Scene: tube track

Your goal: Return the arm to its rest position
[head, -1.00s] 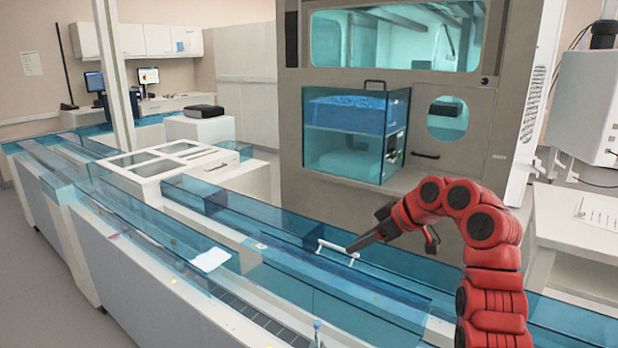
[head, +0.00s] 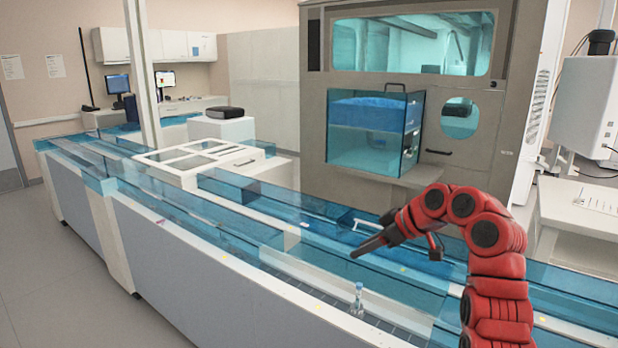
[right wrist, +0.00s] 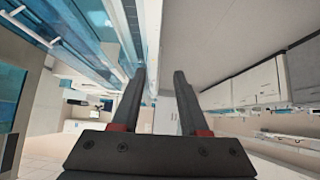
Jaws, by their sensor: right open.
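My right arm is red and comes in at the lower right of the head view. Its dark right gripper (head: 368,247) is held over the blue-walled tube track (head: 225,225) and points left. In the right wrist view the two fingers of the right gripper (right wrist: 158,80) stand apart with nothing between them. A small clear tube with a blue cap (head: 357,298) stands upright on the track, below the gripper and apart from it. My left gripper is not in view.
A grey cabinet (head: 450,175) with a clear blue box (head: 372,135) stands behind the track. A white framed cover (head: 190,160) sits over the track at the left. A white bench (head: 580,215) is at the right. Open floor lies at the lower left.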

